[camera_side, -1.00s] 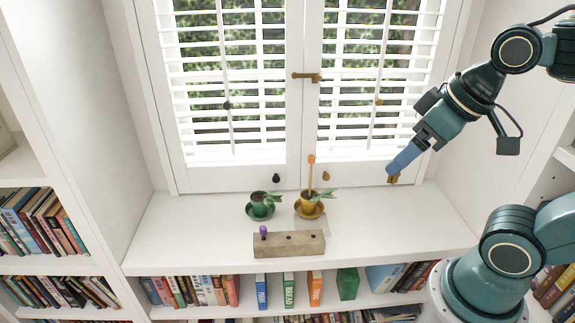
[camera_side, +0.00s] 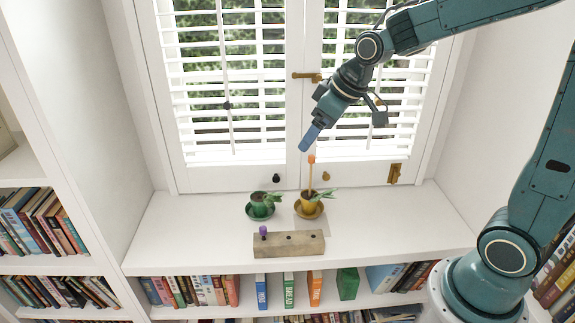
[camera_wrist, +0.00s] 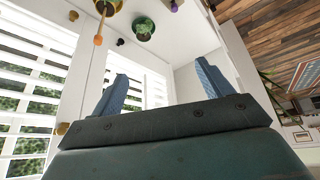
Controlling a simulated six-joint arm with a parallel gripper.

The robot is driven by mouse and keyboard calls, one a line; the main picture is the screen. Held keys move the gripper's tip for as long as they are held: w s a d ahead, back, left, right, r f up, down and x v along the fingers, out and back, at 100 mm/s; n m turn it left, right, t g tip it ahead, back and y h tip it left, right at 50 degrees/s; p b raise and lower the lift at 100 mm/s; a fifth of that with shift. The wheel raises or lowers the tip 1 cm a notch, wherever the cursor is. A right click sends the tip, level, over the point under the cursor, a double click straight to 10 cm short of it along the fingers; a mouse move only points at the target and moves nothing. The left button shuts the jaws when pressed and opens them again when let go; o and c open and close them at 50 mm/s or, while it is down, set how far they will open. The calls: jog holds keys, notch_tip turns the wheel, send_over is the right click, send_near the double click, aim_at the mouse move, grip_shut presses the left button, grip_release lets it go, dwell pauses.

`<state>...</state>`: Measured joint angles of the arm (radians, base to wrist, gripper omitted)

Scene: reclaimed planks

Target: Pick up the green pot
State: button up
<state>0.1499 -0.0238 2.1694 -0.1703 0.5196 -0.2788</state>
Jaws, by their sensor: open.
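The green pot (camera_side: 259,207) stands upright on a green saucer (camera_side: 250,213) on the white window shelf, with a small leafy plant in it. It also shows at the top of the wrist view (camera_wrist: 144,27). My gripper (camera_side: 306,148) is up in front of the shutters, above and to the right of the green pot and well apart from it. In the wrist view its two blue fingers (camera_wrist: 160,85) are spread wide with nothing between them.
A yellow pot (camera_side: 310,203) with an orange-tipped stick (camera_side: 310,172) stands right of the green pot, below my gripper. A wooden block (camera_side: 289,244) with a purple-topped peg (camera_side: 263,231) lies in front. The shelf (camera_side: 400,225) is clear to the right.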

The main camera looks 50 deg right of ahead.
jog(key=w+d+f+n, duration=0.1)
jog(key=w+d+f, duration=0.2)
jog(key=w+f, duration=0.5)
jog(key=w+d+f+y, duration=0.1)
jog(key=w+d+f, duration=0.2)
jog(key=w+f, duration=0.5)
notch_tip(320, 180, down, 7)
jog(key=shift+w+d+r+n+t, duration=0.2)
jog(key=shift+d+n+t, duration=0.1)
jog(key=shift+d+n, duration=0.1)
jog(key=shift+a, duration=0.1)
send_near(260, 198)
jog(key=shift+d+x, duration=0.3)
jog(key=shift+x, duration=1.65)
jog(key=shift+a+f, duration=0.15)
jog(key=shift+a, duration=0.3)
jog(key=shift+y, duration=0.3)
jog(key=shift+x, duration=2.6)
jog(key=shift+a, duration=0.15)
